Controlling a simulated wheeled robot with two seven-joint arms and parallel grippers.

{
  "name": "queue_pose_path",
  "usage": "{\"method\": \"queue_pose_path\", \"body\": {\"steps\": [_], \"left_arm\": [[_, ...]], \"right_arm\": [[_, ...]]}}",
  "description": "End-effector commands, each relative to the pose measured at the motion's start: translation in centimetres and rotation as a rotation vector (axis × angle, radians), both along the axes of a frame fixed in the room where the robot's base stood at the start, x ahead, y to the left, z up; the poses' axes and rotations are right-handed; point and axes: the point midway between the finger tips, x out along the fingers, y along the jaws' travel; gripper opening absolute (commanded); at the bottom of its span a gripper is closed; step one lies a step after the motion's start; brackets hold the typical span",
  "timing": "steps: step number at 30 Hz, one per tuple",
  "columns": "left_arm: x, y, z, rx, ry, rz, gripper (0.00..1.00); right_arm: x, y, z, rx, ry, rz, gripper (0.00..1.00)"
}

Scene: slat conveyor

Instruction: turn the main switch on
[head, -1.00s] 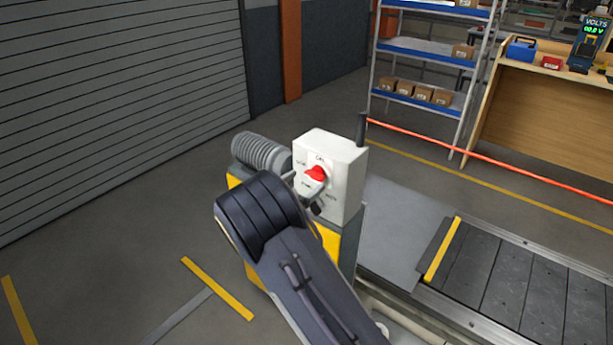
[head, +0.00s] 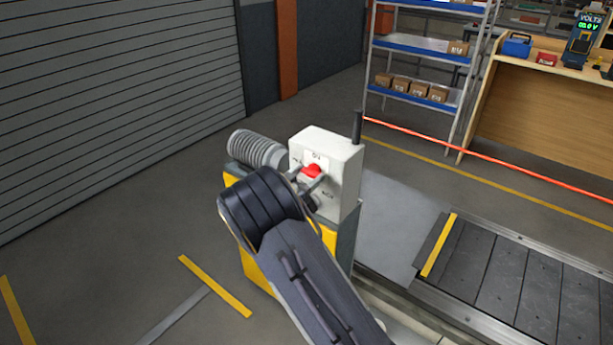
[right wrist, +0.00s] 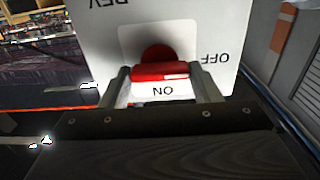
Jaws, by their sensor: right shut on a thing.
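The main switch is a red knob (head: 311,171) on the sloped face of a white control box (head: 342,160). My right gripper (head: 309,184) is at the knob, largely hidden behind my own forearm and wrist in the head view. In the right wrist view, my right gripper's fingers (right wrist: 160,85) stand on both sides of the red knob (right wrist: 160,71) and are shut on it. The box face appears upside down there, with the ON label beside the bar of the knob, OFF to the right and REV at upper left. My left gripper is not in view.
The box sits on a yellow and grey stand (head: 342,245) with a ribbed grey cylinder (head: 255,147) beside it. The slat conveyor (head: 510,275) runs to the right. A red barrier line (head: 480,165), shelving and a wooden bench (head: 540,115) are behind.

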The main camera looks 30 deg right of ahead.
Motion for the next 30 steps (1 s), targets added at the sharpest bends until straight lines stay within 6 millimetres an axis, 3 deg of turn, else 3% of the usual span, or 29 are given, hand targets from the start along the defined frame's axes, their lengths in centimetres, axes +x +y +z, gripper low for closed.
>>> {"method": "queue_pose_path", "body": {"steps": [11,30], "left_arm": [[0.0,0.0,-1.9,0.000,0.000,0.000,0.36],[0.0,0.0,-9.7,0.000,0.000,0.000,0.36]], "right_arm": [[0.0,0.0,-0.4,0.042,-0.099,0.000,0.34],[-0.2,-0.1,-0.8,0.262,-0.631,0.000,0.34]]}}
